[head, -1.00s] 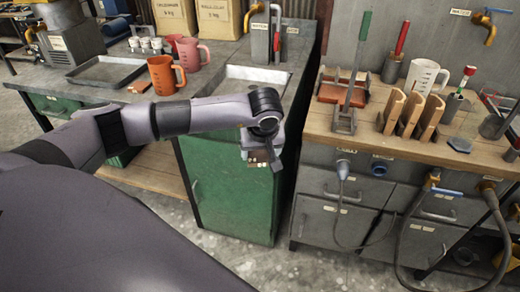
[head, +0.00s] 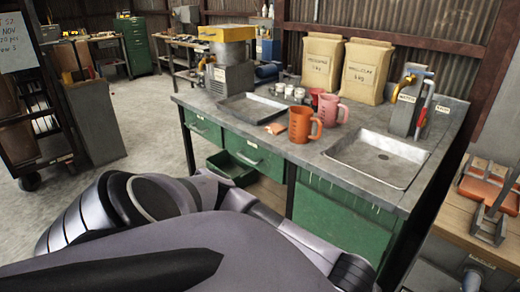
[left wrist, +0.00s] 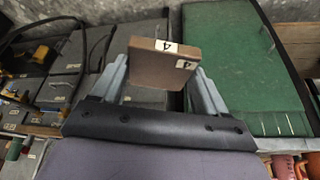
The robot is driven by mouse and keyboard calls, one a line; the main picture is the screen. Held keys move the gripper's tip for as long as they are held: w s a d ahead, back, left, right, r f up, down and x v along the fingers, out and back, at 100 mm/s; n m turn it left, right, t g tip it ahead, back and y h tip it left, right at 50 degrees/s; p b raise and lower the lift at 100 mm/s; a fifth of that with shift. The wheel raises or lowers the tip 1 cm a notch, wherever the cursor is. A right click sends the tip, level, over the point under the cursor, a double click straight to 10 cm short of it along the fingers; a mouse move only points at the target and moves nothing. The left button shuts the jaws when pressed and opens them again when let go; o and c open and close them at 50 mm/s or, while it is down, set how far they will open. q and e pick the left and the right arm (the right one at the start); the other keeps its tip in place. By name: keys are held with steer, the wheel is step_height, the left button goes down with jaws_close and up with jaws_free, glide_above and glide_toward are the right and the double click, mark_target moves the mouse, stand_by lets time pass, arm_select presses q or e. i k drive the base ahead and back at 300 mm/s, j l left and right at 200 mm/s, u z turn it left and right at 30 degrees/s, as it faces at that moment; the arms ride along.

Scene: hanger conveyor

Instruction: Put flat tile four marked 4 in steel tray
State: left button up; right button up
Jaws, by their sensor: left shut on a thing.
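The flat tile (left wrist: 158,65), brown with a "4" on white labels on its face and edge, is in the left wrist view. My left gripper (left wrist: 164,72) is shut on it, with one grey finger at each side. The tile is held in the air; grey drawers and a green cabinet show behind it. A shallow grey steel tray (head: 228,103) lies on the bench in the head view, left of the cups, and looks empty. Part of my arm shows low in the head view, but its gripper is outside that frame. My right gripper is not in view.
On the grey bench (head: 320,172), an orange mug (head: 301,124) and a pink mug (head: 329,109) stand right of the tray. A small terracotta piece (head: 275,129) lies near its front.

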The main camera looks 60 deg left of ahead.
mark_target(251, 109)
steer(key=j+u, duration=0.35)
steer(key=j, duration=2.25)
